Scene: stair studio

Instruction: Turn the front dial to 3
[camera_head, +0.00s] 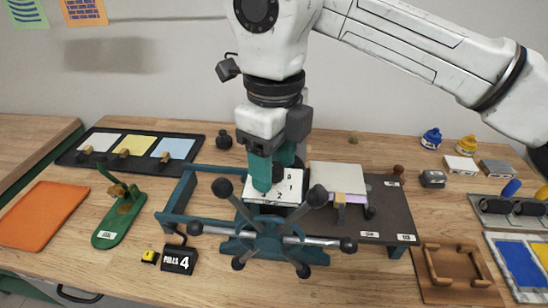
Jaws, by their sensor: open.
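No part is clearly labelled as the front dial. A teal wheel (268,241) with several spokes ending in black balls stands at the front of a teal frame (180,198).
A green stand (118,221) and orange mat (43,215) lie left. A wooden tray (458,272) is at the right. A dark board (390,205) adjoins the frame.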

